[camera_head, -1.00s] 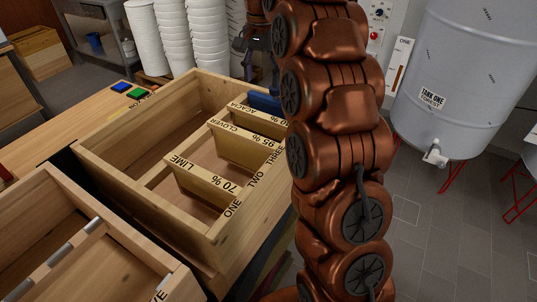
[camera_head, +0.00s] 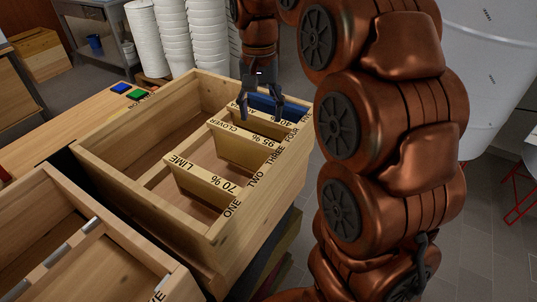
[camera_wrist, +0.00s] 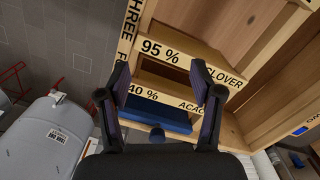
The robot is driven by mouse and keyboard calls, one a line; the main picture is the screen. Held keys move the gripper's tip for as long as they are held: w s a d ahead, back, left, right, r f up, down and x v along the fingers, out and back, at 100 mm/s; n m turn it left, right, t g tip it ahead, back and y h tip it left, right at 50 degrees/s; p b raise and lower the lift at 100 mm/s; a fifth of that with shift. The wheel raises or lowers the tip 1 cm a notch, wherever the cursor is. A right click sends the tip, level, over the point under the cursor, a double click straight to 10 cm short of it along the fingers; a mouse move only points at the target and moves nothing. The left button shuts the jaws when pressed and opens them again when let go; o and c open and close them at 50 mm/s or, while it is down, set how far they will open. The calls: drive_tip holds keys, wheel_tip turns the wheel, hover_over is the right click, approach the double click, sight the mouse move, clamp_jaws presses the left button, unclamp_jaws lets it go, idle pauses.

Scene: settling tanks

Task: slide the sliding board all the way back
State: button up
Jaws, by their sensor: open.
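A wooden box (camera_head: 200,255) holds upright dividers labelled lime 70 % (camera_head: 200,182), clover 95 % (camera_head: 240,148) and acacia 40 % (camera_head: 262,122). A blue board (camera_head: 268,102), apparently the sliding board, lies at the far end behind the acacia divider. It also shows in the wrist view (camera_wrist: 172,118), with a round blue knob (camera_wrist: 157,136) on it. My gripper (camera_head: 260,114) is open and empty, pointing down over the far end of the box. In the wrist view my gripper (camera_wrist: 160,78) has its fingers spread across the acacia and clover dividers. Contact cannot be told.
A second wooden box (camera_head: 75,255) stands at the front left. White bucket stacks (camera_head: 175,40) stand behind. Green and blue blocks (camera_head: 136,94) lie on the wooden table. A grey tank (camera_head: 485,80) stands at the right.

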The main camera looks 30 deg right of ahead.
drive_tip(key=s+a+f+n, duration=0.2)
drive_tip(key=s+f, duration=0.2)
drive_tip(key=s, duration=0.5)
drive_tip(key=shift+s+a+n, duration=0.3)
drive_tip(key=shift+s+a, duration=0.1)
drive_tip(key=shift+s, duration=0.1)
drive_tip(key=s+a+f+n, duration=0.1)
drive_tip(key=s+f, duration=0.3)
drive_tip(key=s, duration=0.4)
drive_tip(key=s+a+f+n+g, duration=0.1)
drive_tip(key=s+f+n, duration=0.1)
drive_tip(key=s+f, duration=0.3)
drive_tip(key=s, duration=0.4)
drive_tip(key=shift+s+n, duration=0.25)
drive_tip(key=shift+n, duration=0.15)
